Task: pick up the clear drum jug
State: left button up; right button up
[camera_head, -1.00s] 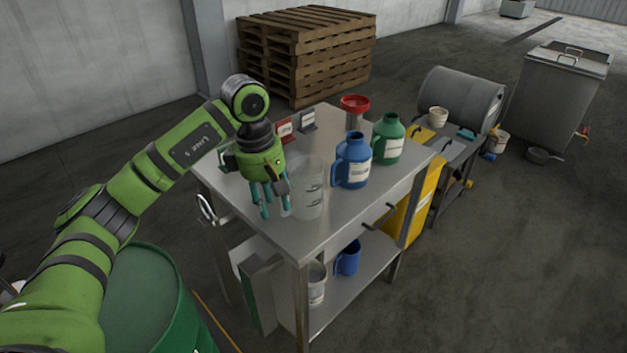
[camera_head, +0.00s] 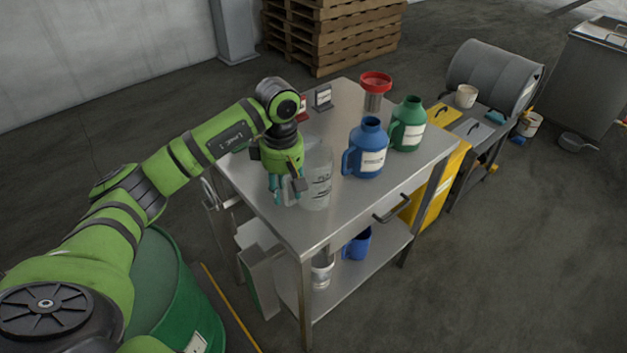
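The clear drum jug (camera_head: 319,182) stands upright on the steel table, near its front left side. It is see-through with dark markings on its side. My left gripper (camera_head: 287,192) points down at the jug's left side, close against it. Its teal fingers are apart, and a pale part, perhaps the jug's handle, shows between them. Whether the fingers touch the jug I cannot tell. My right gripper is out of view.
A blue jug (camera_head: 367,150) and a green jug (camera_head: 408,126) stand right of the clear jug. A red funnel (camera_head: 376,80) and small signs (camera_head: 323,97) are behind. The steel table (camera_head: 357,208) is bare at front right. A green drum (camera_head: 185,300) stands left.

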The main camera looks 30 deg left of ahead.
pick_arm(q)
jog(key=c, duration=0.6)
grip_shut()
jog(key=shift+r, duration=0.1)
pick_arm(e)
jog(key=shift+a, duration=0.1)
